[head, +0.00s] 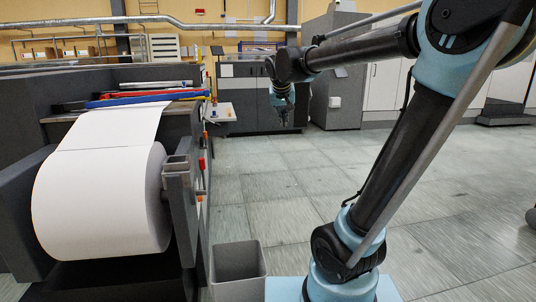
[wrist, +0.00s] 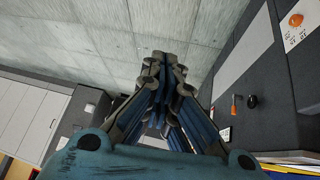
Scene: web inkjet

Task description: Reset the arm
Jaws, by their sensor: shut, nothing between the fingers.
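My arm rises from its blue base at the lower right of the head view and bends over toward the middle. My gripper (head: 284,116) hangs at the end of it, pointing down over the open floor, with nothing under it but tiles. In the wrist view my gripper (wrist: 172,62) fills the middle, its fingers drawn together and empty. No object is in contact with it in either view.
A press with a large white paper roll (head: 100,205) stands at the left. A grey bin (head: 238,264) is on the floor beside it. Grey cabinets (head: 243,92) stand behind the gripper. The tiled floor (head: 290,185) in the middle is clear.

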